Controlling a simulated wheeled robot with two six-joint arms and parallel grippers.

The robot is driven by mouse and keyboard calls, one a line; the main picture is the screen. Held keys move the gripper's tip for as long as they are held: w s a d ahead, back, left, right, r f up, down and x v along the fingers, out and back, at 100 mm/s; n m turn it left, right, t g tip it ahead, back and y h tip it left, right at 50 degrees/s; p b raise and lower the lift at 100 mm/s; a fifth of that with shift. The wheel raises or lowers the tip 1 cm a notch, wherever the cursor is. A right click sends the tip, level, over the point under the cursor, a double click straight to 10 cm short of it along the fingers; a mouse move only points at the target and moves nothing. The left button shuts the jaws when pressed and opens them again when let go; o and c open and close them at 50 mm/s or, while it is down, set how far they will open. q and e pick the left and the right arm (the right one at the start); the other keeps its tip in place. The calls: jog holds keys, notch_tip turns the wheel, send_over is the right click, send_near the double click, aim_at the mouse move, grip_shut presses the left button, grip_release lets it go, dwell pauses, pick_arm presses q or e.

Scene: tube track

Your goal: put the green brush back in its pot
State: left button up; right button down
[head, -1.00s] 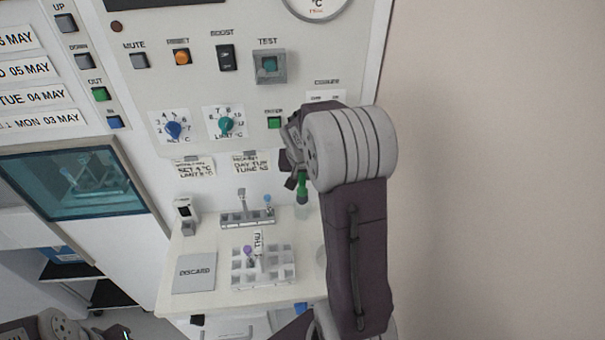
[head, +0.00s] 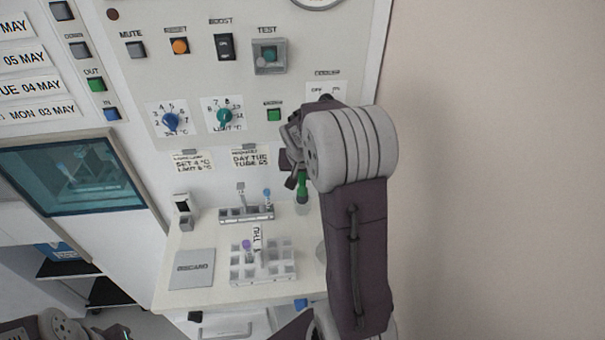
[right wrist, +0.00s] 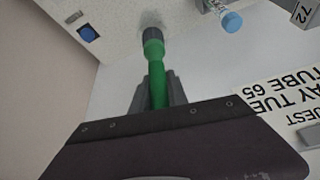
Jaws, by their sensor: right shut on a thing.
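The green brush (head: 302,186) is held by my right gripper (head: 297,170), handle up, above the right part of the white worktop. In the right wrist view the green handle (right wrist: 155,72) runs between the jaws (right wrist: 156,95), and its greyish tip points away from me toward the worktop.
A white tube rack (head: 263,277) stands on the worktop, with a grey rack (head: 246,215) behind it holding a blue-capped tube (head: 267,194). A grey discard pad (head: 192,269) lies at the left. A panel with knobs and buttons rises behind. A bare wall is right.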

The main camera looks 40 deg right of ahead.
jog(key=shift+f, duration=0.1)
jog(key=shift+f+b, duration=1)
jog(key=shift+f, duration=0.05)
jog(key=c, duration=1.2)
grip_release()
jog(key=v, duration=0.9)
jog(key=shift+r, duration=0.1)
